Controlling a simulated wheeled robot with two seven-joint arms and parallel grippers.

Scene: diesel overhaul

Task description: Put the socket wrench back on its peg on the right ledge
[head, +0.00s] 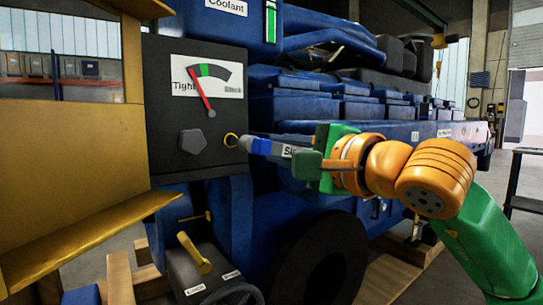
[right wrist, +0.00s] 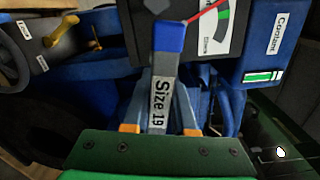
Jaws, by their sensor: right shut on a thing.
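The socket wrench (head: 262,146), a grey bar with a blue end and a white label, is in my right gripper (head: 300,153). My left gripper is out of view. I cannot make out the peg or the right ledge.
The dark panel (head: 165,125) carries a Tight/Slack gauge (head: 208,86) and a grey hexagonal knob (head: 194,141). The blue engine (head: 300,105) stands behind my right arm. A yellow structure (head: 70,145) fills the left. A grey box with a yellow lever (head: 194,253) sits low in front.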

